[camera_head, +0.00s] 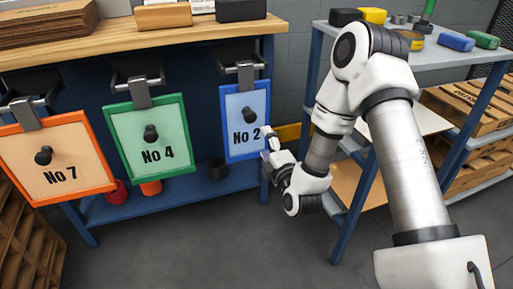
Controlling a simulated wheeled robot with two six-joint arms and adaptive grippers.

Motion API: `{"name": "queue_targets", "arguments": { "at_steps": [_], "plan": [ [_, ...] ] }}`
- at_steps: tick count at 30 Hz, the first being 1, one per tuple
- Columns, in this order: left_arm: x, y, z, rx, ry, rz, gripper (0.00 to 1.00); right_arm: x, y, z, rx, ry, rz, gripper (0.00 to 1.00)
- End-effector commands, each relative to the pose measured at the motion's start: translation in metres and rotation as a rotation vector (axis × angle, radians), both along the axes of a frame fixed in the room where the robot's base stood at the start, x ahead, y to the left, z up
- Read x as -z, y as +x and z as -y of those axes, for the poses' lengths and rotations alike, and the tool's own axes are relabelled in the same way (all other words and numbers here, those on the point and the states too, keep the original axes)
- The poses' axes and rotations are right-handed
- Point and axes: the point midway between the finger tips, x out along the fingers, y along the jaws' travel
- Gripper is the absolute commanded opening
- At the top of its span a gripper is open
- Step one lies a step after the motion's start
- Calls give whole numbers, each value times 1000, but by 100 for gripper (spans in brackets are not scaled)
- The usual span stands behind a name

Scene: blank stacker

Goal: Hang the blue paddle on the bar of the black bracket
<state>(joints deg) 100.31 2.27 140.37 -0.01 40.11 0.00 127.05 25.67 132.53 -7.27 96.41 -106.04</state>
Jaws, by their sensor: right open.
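The blue paddle (235,104), marked No 2, is upright below the table edge. Its grey hook (246,76) is at the bar of the black bracket (226,60), and the paddle appears to hang from it. A dark knob sticks out of its face. My right gripper (268,157) is beside the paddle's lower right corner, open and empty. I cannot tell whether it touches the paddle's edge. My left gripper is not in view.
A green paddle (125,128) and an orange paddle (75,178) hang from similar brackets to the left. Small cups stand on the blue lower shelf (190,190). A shelf rack (450,60) with colored blocks stands at the right. The grey floor in front is clear.

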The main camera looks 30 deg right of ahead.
Motion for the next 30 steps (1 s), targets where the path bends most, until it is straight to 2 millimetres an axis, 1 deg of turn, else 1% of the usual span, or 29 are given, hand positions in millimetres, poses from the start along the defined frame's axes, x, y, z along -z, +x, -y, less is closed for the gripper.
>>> {"name": "queue_targets", "arguments": {
  "at_steps": [17, 21, 30],
  "plan": [
    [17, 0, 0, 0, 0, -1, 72, 1, 63, 15, 0, 0, 0, 75],
    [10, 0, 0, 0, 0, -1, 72, -3, 80, 19, 0, -2, -1, 75],
    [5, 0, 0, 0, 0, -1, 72, -1, 112, 27, 0, -1, -2, 75]
  ]
}}
